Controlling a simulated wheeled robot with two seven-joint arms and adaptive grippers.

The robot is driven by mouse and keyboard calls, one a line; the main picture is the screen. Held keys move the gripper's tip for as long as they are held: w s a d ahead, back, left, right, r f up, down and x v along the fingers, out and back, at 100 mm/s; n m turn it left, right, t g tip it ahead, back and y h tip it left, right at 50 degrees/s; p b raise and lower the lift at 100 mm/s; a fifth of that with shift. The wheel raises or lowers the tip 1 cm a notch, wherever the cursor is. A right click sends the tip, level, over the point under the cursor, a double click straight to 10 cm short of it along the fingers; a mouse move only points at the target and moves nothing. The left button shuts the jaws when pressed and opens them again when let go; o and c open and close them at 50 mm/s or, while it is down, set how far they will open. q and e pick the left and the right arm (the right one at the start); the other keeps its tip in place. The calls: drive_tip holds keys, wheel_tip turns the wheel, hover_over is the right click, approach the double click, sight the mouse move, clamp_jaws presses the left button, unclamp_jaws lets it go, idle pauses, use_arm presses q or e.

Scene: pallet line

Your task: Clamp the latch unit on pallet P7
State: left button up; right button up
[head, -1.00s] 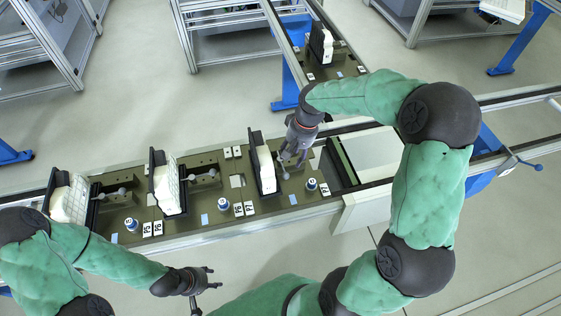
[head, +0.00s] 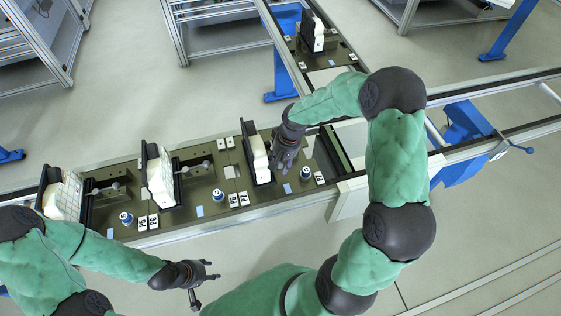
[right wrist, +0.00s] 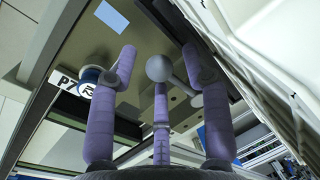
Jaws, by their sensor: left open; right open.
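On pallet P7 (head: 290,187), the rightmost on the near line, a white block with a black plate (head: 256,158) stands upright. My right gripper (head: 284,165) is open just right of that block and hides the clamp lever in the head view. In the right wrist view a grey lever with a ball knob (right wrist: 159,68) lies among the spread purple fingers (right wrist: 160,85). The ball is near the middle fingertip; I cannot tell whether they touch. The P7 label (right wrist: 66,82) is at the left there. My left gripper (head: 207,277) is open and empty, in front of the line.
Pallets with similar blocks (head: 160,178) stand to the left on the line. A blue-capped cylinder (head: 305,173) stands on P7, near my right gripper. Another pallet (head: 328,62) sits on the far branch. The floor in front is clear.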

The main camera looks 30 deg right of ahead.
clamp_jaws()
